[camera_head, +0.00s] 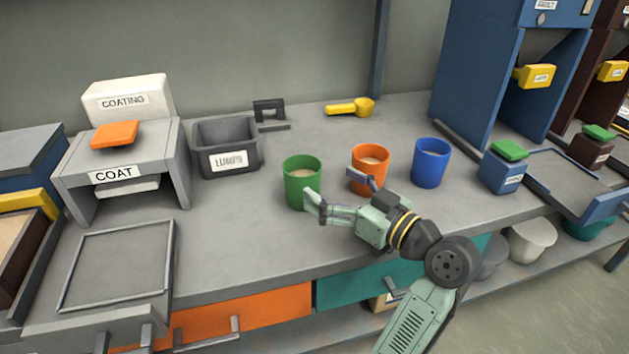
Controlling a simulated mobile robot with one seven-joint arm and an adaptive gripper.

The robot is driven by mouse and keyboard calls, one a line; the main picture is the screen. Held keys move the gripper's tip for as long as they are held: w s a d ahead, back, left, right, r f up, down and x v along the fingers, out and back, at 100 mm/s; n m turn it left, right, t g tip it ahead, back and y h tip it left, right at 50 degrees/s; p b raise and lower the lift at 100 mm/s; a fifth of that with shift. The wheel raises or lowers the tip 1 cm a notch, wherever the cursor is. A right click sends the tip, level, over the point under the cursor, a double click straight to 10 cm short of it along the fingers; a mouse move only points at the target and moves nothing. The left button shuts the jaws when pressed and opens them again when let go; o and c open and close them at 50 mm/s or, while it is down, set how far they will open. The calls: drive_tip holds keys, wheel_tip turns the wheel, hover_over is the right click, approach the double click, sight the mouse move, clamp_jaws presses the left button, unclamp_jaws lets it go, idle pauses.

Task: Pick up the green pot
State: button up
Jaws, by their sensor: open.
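The green pot (301,182) stands upright on the grey bench, with pale contents showing at its top. My gripper (338,193) is open, with its fingers spread, just right of the green pot. One fingertip is in front of the pot's lower right side; I cannot tell whether it touches. The other finger is in front of the orange pot (370,165), hiding part of its lower left side. Nothing shows between the fingers.
A blue pot (431,162) stands right of the orange one. A grey LUMPS bin (227,148) is behind left, and the COAT stand (118,167) is farther left. A yellow scoop (352,106) lies at the back. The bench left of the green pot is clear.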

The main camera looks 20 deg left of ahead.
sight(291, 159)
drive_tip(key=p+x, duration=0.1)
drive_tip(key=x, duration=0.7)
drive_tip(key=shift+w+a, duration=0.1)
drive_tip(key=shift+a, duration=0.2)
drive_tip(key=shift+c, duration=0.5)
drive_tip(key=c, duration=1.8)
drive_tip(key=shift+r, duration=0.1)
clamp_jaws()
drive_tip(key=shift+r, duration=0.15)
